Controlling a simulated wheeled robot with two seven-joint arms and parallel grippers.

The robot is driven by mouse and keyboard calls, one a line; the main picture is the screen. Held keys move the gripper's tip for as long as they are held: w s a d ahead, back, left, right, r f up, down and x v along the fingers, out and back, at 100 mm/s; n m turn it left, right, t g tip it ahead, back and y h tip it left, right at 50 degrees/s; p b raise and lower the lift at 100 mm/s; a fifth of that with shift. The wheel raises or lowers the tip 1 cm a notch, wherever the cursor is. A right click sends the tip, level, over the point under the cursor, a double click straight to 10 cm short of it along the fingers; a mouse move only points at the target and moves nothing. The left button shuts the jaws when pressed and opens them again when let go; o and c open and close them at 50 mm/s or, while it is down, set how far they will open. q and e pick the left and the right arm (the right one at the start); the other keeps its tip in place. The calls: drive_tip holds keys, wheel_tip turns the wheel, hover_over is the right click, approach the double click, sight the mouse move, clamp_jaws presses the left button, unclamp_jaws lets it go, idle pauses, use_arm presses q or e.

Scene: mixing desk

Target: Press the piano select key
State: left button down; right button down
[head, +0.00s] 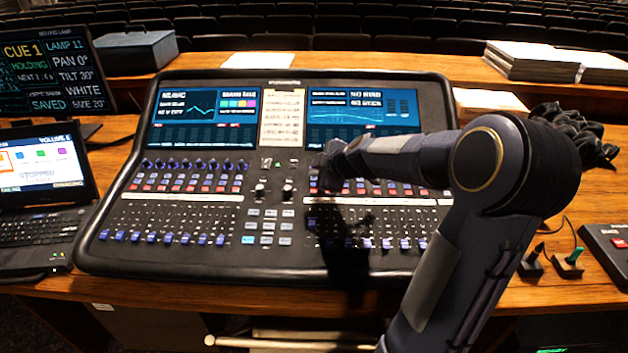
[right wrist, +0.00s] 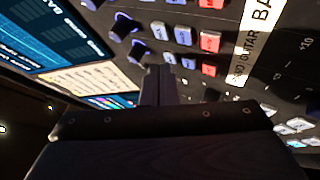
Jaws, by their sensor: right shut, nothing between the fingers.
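The mixing desk (head: 180,267) stands in the middle of the table with rows of knobs, white, blue and red keys, and faders. My right gripper (head: 324,170) is shut and empty over the left end of the right-hand key bank. In the right wrist view my shut fingers (right wrist: 157,76) point at the panel beside blue keys (right wrist: 183,36) and red keys (right wrist: 210,41). A white label strip (right wrist: 252,35) there reads "GUITAR" and "BA". I cannot read a piano label, and cannot tell whether the fingertips touch a key. My left gripper is out of view.
A laptop (head: 40,190) and a cue monitor (head: 52,75) stand at the left. Papers (head: 530,60) and a black cloth bundle (head: 580,135) lie at the right. Two small joystick-like controls (head: 568,262) sit right of my arm.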

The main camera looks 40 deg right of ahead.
drive_tip(key=shift+f+b, duration=0.35)
drive_tip(key=shift+b, duration=0.25)
idle(0.6)
idle(0.3)
drive_tip(key=shift+r+p, duration=0.4)
drive_tip(key=shift+r, duration=0.35)
drive_tip(key=shift+r, duration=0.1)
drive_tip(key=shift+s+a+r+p, duration=0.1)
drive_tip(key=shift+s+r+p, duration=0.05)
drive_tip(key=shift+r+p, duration=0.9)
drive_tip(key=shift+s+a+r+p, duration=0.1)
drive_tip(key=shift+r+p, duration=0.5)
drive_tip(key=shift+r, duration=0.8)
